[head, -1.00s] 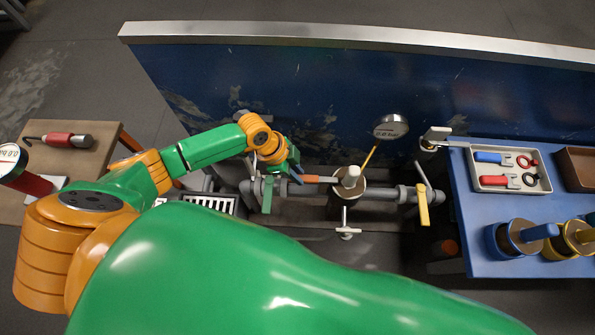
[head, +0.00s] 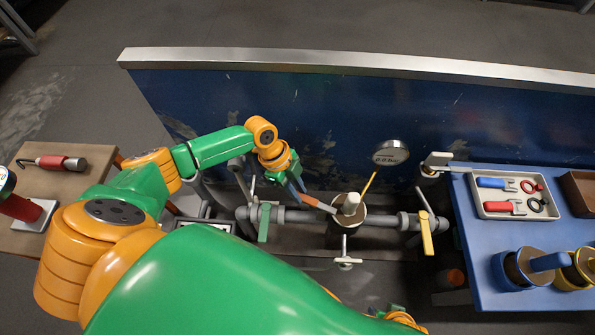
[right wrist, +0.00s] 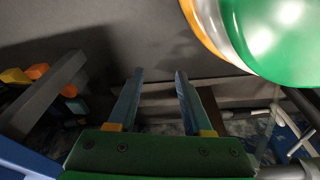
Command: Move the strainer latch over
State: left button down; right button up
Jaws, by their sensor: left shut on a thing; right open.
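The strainer (head: 345,220) stands in the pipe run at the centre of the head view, with a pale knob on top. Its orange-brown latch (head: 318,204) sticks out to the left and slants slightly back toward the wall. My left gripper (head: 302,195) is shut on the latch's outer end, and its fingers partly hide that end. My right gripper (right wrist: 157,78) is open and empty in the right wrist view, apart from the strainer.
A green-handled valve (head: 263,225) and a yellow-handled valve (head: 426,232) flank the strainer. A gauge (head: 391,153) stands behind it, before the blue wall (head: 270,105). At right, a blue table (head: 480,240) holds a tool tray (head: 508,215).

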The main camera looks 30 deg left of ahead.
pick_arm(q)
jog(key=c, duration=0.8)
grip_release()
jog(key=shift+o, duration=0.2)
jog(key=shift+r, duration=0.15)
jog(key=p+v, duration=0.3)
jog(key=v, duration=0.4)
pick_arm(e)
jog(key=s+d, duration=0.1)
jog(key=s+f, duration=0.1)
jog(key=s, duration=0.1)
jog(key=shift+d+f, duration=0.2)
jog(key=shift+d, duration=0.15)
